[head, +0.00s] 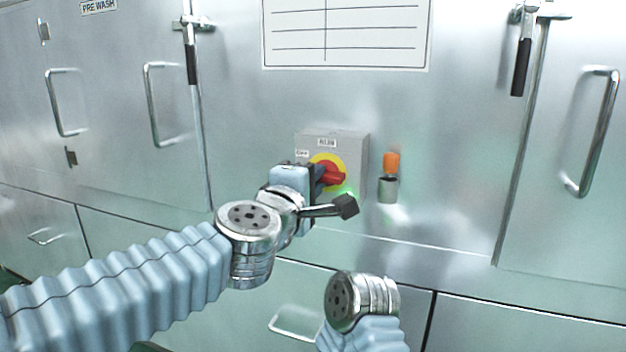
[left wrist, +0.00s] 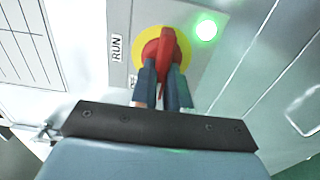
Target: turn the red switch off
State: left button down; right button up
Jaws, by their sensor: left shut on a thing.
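The red switch (head: 335,178) is a red handle on a yellow disc, on the front of a grey box (head: 350,150) on the steel wall. In the head view the handle points about sideways. In the left wrist view the red handle (left wrist: 166,45) stands upright in the picture, across the yellow disc (left wrist: 143,47). My left gripper (head: 318,178) is at the switch, its two dark fingers shut on either side of the handle (left wrist: 163,80). The fingers hide the handle's near part. A "RUN" label (left wrist: 116,48) sits beside the disc; another label is partly hidden. My right gripper does not show.
A green lamp glows beside the switch (left wrist: 206,29). An orange-topped grey cylinder (head: 389,178) is on the wall right of the box. Steel doors with bar handles (head: 593,135) flank the panel. A white chart (head: 345,35) is above. My right wrist is low in the head view.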

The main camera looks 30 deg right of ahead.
pick_arm(q)
jog(key=c, duration=1.1)
grip_release()
jog(key=b+v, duration=0.1)
jog(key=v, duration=1.2)
jog(key=shift+s+a+b, duration=0.25)
jog(key=shift+b, duration=0.1)
jog(key=shift+w, duration=0.1)
